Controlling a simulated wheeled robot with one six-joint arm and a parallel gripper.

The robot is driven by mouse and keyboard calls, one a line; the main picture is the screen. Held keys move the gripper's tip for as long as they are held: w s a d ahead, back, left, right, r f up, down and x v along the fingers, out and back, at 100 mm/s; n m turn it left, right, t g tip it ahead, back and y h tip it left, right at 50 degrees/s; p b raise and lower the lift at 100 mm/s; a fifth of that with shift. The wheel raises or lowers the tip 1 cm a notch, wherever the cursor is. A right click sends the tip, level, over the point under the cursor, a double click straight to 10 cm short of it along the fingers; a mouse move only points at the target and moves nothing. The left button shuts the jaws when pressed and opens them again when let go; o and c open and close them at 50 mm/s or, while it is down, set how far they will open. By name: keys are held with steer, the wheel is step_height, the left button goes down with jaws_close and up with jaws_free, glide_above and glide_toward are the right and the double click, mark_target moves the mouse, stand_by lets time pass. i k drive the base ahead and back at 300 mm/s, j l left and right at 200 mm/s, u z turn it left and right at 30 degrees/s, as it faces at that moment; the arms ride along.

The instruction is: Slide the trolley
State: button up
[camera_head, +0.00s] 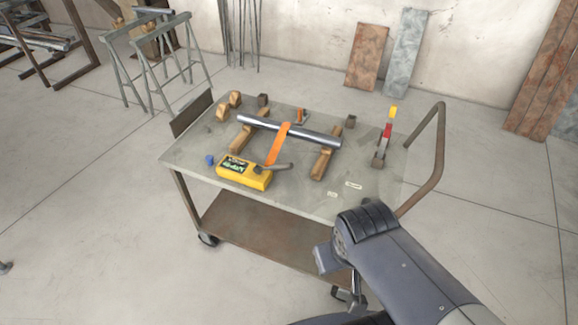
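The trolley (305,196) stands in the middle of the floor, with a grey metal top, a brown lower shelf (255,232) and castors. Its bent brown tube handle (437,150) rises at the right end of the top. On the top, a steel bar (312,136) lies across two wooden blocks, with an orange strap (278,143) over it. My arm comes in from the lower right, in front of the trolley's near right corner. It hides that corner and part of the near side. My gripper's fingertips cannot be made out.
A yellow device (243,172) and a red-and-yellow upright tool (385,135) stand on the top. Grey trestles (165,65) stand behind on the left. Panels (404,55) and rusty planks (545,70) lean on the back wall. The floor left and right of the trolley is clear.

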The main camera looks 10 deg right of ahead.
mark_target(279, 217)
steer(key=i+l+z, duration=0.15)
steer(key=z, duration=0.2)
steer(key=i+l+z, duration=0.15)
steer(key=z, duration=0.25)
steer(key=i+l+z, duration=0.2)
steer(key=z, duration=0.15)
